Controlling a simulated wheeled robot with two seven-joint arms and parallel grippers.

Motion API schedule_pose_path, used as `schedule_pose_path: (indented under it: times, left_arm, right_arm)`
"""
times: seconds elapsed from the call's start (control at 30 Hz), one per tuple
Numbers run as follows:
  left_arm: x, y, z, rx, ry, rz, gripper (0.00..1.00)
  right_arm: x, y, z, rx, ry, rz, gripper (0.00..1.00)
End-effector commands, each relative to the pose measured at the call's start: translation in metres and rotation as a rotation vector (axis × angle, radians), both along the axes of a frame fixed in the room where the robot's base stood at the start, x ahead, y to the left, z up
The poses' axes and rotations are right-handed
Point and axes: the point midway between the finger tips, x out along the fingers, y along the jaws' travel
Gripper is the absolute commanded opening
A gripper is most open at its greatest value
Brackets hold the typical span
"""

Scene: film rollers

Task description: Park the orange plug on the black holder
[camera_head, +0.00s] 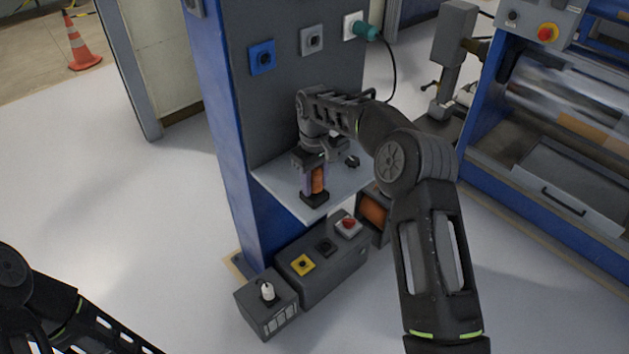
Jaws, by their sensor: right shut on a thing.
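The orange plug (319,181) is upright between the fingers of my right gripper (314,182), which is shut on it. The black holder (314,198) is a small dark block on the light grey shelf (282,182), directly below the plug. The plug's lower end meets the holder in this view; I cannot tell whether it is seated or just above. My right arm reaches in from the right side. Only links of my left arm show at the lower left; its gripper is out of view.
Another small black piece (352,161) is on the shelf. Above are a blue socket (261,57), a grey socket (312,40) and a teal plug (366,32) with a cable. Below stand a grey box (322,279) with coloured sockets and a smaller box (268,316).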

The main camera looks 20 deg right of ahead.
Motion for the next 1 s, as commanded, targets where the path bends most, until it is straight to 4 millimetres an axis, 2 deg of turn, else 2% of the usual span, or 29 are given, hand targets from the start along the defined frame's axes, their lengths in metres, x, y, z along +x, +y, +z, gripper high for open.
schedule_pose_path:
  times: [0.03, 0.07, 0.33, 0.67, 0.87, 1.0]
  left_arm:
    - [0.000, 0.000, -0.001, 0.000, 0.000, 0.000, 0.36]
    - [0.000, 0.000, 0.000, 0.000, 0.000, 0.000, 0.36]
    - [0.000, 0.000, 0.000, 0.000, 0.000, 0.000, 0.36]
    - [0.000, 0.000, -0.001, 0.000, -0.001, 0.000, 0.36]
    - [0.000, 0.000, -0.004, 0.000, -0.001, 0.000, 0.36]
    - [0.000, 0.000, -0.006, 0.000, -0.002, 0.001, 0.36]
  right_arm:
    - [0.000, 0.000, -0.002, 0.000, 0.000, 0.000, 0.00]
    - [0.000, 0.000, -0.001, 0.000, -0.001, 0.000, 0.42]
    - [0.000, 0.000, 0.000, 0.000, -0.001, 0.000, 0.64]
    - [0.000, 0.000, 0.002, 0.000, -0.001, 0.000, 0.65]
    - [0.001, 0.001, 0.023, 0.001, -0.004, 0.000, 0.65]
    - [0.001, 0.000, 0.047, 0.000, -0.004, 0.000, 0.65]
